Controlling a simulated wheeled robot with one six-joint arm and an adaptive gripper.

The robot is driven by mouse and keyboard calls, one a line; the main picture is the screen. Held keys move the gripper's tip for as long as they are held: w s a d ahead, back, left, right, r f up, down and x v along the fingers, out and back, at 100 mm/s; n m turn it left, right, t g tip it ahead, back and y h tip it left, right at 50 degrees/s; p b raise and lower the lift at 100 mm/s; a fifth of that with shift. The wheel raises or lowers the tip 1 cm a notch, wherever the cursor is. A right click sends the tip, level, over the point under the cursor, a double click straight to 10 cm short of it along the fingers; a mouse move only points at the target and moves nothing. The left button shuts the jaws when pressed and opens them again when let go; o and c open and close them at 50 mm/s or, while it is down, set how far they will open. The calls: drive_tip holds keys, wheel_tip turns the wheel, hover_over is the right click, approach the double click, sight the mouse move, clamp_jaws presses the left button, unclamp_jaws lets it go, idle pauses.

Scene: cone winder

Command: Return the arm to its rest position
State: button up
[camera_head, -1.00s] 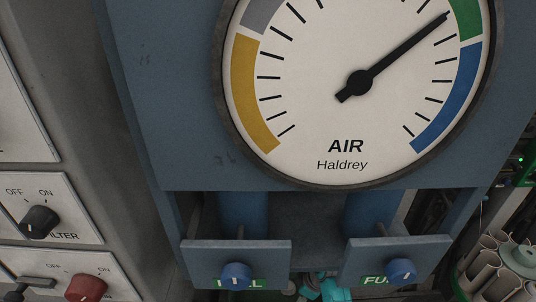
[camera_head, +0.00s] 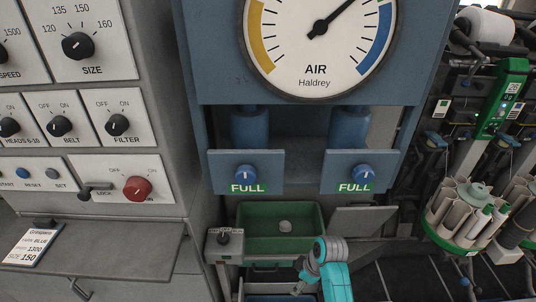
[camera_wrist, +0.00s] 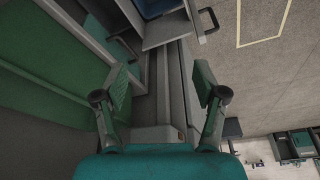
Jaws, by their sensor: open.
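My gripper (camera_wrist: 162,95) shows in the wrist view with its two fingers spread wide apart and nothing between them. Beyond the fingers are grey panels and ledges, with a green surface (camera_wrist: 50,55) at the left. In the head view, part of my teal and grey arm (camera_head: 330,265) shows at the bottom, in front of the cabinet and below the green tray.
Two blue knobs (camera_head: 245,174) sit above FULL labels. A control panel (camera_head: 95,120) is at left, cones (camera_head: 470,210) at right. Open floor (camera_wrist: 280,70) shows right in the wrist view.

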drive_tip(key=s+d+f+m+t, duration=0.35)
drive_tip(key=s+f, duration=0.45)
drive_tip(key=s, duration=0.3)
drive_tip(key=s+d+r+m+t+h, duration=0.1)
drive_tip(key=s+d+m+t+h, duration=0.2)
drive_tip(key=s, duration=0.8)
drive_tip(key=s+d+r+m+t, duration=0.1)
drive_tip(key=s+r+m+t, duration=0.2)
drive_tip(key=s+r, duration=0.7)
drive_tip(key=s+d+r+m+t, duration=0.1)
drive_tip(key=s+r+m+t, duration=0.3)
drive_tip(key=s+r, duration=0.7)
wheel_tip(320, 180, up, 6)
drive_tip(key=shift+f, duration=0.25)
drive_tip(key=shift+s, duration=0.1)
